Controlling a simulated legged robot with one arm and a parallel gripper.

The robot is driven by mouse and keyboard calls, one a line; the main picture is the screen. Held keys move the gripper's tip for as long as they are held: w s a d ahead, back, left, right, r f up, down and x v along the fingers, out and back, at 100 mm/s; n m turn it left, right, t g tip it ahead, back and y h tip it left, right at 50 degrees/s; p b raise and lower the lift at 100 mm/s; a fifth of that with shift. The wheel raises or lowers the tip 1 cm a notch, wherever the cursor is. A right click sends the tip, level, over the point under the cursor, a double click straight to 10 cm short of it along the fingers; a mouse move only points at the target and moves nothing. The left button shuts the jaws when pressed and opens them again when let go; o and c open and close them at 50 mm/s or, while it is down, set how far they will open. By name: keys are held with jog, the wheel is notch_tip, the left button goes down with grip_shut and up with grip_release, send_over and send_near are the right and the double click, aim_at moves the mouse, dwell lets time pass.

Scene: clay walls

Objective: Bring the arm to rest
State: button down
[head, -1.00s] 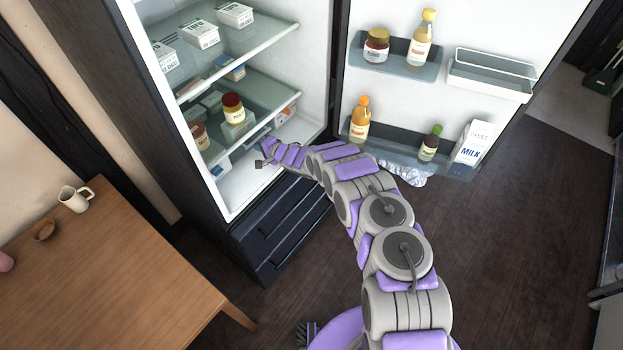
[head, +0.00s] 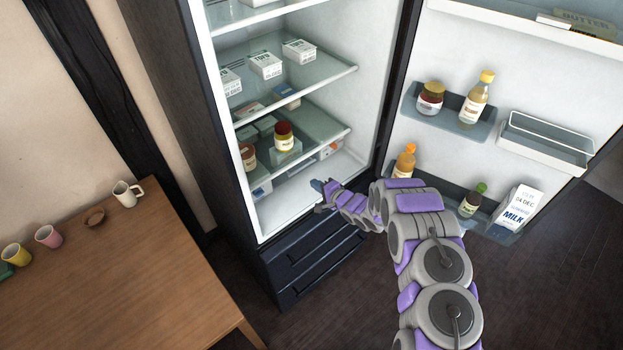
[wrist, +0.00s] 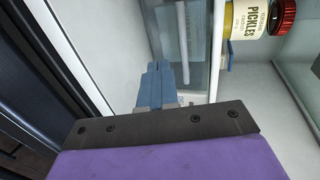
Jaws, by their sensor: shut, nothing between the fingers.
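My gripper (head: 318,185) is at the end of my purple and grey arm, at the open front of the fridge (head: 311,185), low by its bottom compartment. In the wrist view its blue fingers (wrist: 161,84) are together with nothing between them. A jar labelled pickles (wrist: 258,14) shows at the upper right of the wrist view, apart from the fingers. In the head view the arm reaches from the lower right toward the fridge opening.
The open fridge door (head: 480,60) holds bottles, a jar and a milk carton (head: 517,207). Tofu boxes (head: 265,65) and jars (head: 284,136) stand on shelves. A wooden table (head: 120,270) with mugs (head: 127,193) is at left. Dark floor lies below the door.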

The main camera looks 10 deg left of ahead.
jog(key=w+d+r+n+h, duration=0.1)
jog(key=d+r+h, duration=0.3)
jog(key=d+r, duration=0.4)
jog(key=w+d+r+n+h, duration=0.1)
jog(key=d+r+h, duration=0.35)
jog(key=d, duration=0.55)
jog(key=s+d+r+g+h, duration=0.2)
jog(key=s+d+r+h, duration=0.3)
jog(key=s+d+r, duration=0.7)
jog(key=s+d+r+n+g, duration=0.15)
jog(key=s+r, duration=0.25)
jog(key=s, duration=0.6)
jog(key=s+d+r+n+g, duration=0.1)
jog(key=s+r+g, duration=0.3)
jog(key=s, duration=0.5)
jog(key=s+a+r+n+g+y, duration=0.1)
jog(key=s+a+r, duration=0.1)
jog(key=s, duration=1)
jog(key=s+a+r+n+g+y, duration=0.1)
jog(key=s+a+r+n+g, duration=0.1)
jog(key=s, duration=1)
jog(key=shift+s+a, duration=0.2)
jog(key=shift+a, duration=0.7)
